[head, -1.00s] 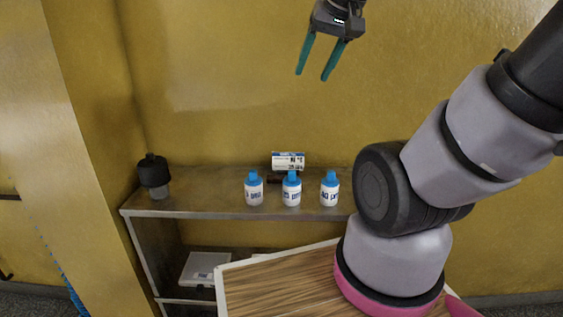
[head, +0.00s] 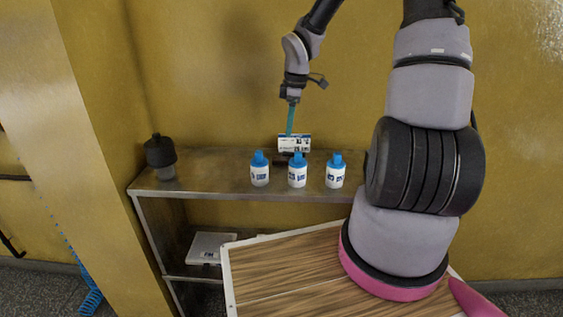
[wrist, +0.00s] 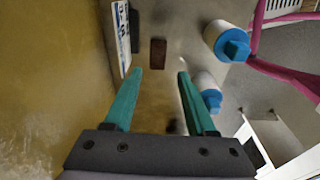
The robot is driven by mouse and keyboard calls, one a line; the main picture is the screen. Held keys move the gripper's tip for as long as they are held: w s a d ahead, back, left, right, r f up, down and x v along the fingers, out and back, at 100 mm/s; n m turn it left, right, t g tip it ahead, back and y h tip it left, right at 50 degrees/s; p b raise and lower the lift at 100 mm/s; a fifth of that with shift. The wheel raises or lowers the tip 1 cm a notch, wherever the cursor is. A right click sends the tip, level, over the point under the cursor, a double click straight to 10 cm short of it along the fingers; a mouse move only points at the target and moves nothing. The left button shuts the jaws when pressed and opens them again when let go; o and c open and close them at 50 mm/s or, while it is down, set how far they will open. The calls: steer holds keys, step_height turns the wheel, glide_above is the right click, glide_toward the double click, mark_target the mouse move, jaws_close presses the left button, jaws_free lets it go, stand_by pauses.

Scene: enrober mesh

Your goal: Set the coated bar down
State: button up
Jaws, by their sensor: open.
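The coated bar is a small dark brown block (wrist: 158,52) lying on the metal shelf top in the wrist view, just beyond my fingertips and between them. In the head view a dark shape (head: 281,161) shows low behind the bottles; I cannot tell whether it is the bar or the sign's foot. My gripper (head: 290,120) is above the back of the shelf, pointing down, close to the label sign. In the wrist view my gripper (wrist: 170,72) has its two teal fingers apart with nothing between them. The bar is apart from the fingers.
The white label sign (head: 294,143) stands behind several blue-capped bottles (head: 297,174) on the metal shelf (head: 215,182). In the wrist view, bottles (wrist: 233,42) stand right of the bar. A black-topped jar (head: 160,157) is at the shelf's left end. A wood-grain board (head: 280,262) is in front.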

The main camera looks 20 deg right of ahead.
glide_above(282, 158)
steer(key=d, duration=0.1)
steer(key=f, duration=0.4)
steer(key=s+f, duration=0.1)
steer(key=f, duration=0.4)
steer(key=a+f, duration=0.1)
steer(key=f, duration=0.1)
steer(key=shift+w+f, duration=0.1)
steer(key=shift+w, duration=0.3)
steer(key=c, duration=0.8)
